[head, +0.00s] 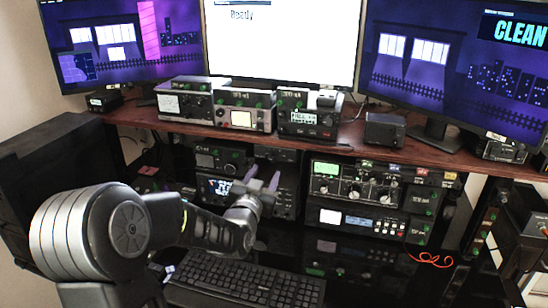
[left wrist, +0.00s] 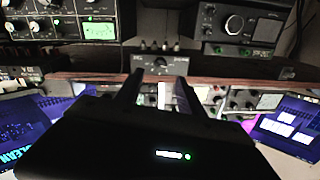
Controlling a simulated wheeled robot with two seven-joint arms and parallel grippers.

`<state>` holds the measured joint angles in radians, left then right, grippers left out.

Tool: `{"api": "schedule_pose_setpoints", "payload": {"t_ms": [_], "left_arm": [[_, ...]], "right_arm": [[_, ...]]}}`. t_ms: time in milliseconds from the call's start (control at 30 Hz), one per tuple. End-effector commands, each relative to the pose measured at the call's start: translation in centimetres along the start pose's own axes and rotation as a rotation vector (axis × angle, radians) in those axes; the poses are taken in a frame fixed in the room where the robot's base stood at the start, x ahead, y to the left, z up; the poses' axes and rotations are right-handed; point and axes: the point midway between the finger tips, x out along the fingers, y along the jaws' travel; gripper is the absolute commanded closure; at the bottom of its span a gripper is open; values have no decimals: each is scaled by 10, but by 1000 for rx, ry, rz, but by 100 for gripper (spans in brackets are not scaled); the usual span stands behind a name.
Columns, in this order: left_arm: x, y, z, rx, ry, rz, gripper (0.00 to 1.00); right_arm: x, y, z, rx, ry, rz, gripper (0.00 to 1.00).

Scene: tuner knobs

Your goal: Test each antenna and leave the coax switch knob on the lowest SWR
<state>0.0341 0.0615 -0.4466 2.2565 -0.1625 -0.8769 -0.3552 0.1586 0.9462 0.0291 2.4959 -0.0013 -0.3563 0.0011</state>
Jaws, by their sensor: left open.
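A small dark box with a central knob, which looks like the coax switch (left wrist: 160,63), hangs under the shelf in the left wrist view, where the scene is upside down. Several plugs or connectors show along one edge. In the head view the switch (head: 275,153) is a dark shape just under the shelf, its knob too small to read. My left gripper (head: 263,178) is open just below it, pointing at it. In the left wrist view my gripper's fingers (left wrist: 159,76) are spread around the knob's line, apparently short of it. A grey tuner with knobs and a green-lit meter (head: 325,168) stands to the right.
The brown shelf (head: 400,150) runs above, carrying several radios (head: 240,110) and monitors, the middle one reading "Ready" (head: 240,16). Stacked radios flank the gripper. A keyboard (head: 245,282) lies below, and a red coiled cord (head: 430,260) hangs at right.

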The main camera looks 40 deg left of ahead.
Motion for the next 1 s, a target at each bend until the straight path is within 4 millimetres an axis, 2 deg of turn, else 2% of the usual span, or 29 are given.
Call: {"api": "schedule_pose_setpoints", "payload": {"t_ms": [200, 333, 733, 833, 1000], "left_arm": [[1, 0, 0, 0, 0, 0, 55], [8, 0, -1, 1, 0, 0, 55], [65, 0, -1, 3, 0, 0, 55], [74, 0, -1, 1, 0, 0, 55], [78, 0, 0, 0, -1, 0, 55]], "right_arm": [[0, 0, 0, 0, 0, 0, 100], [-2, -1, 0, 0, 0, 0, 100], [-14, -6, 0, 0, 0, 0, 100], [-16, -6, 0, 0, -1, 0, 100], [-16, -6, 0, 0, -1, 0, 100]]}}
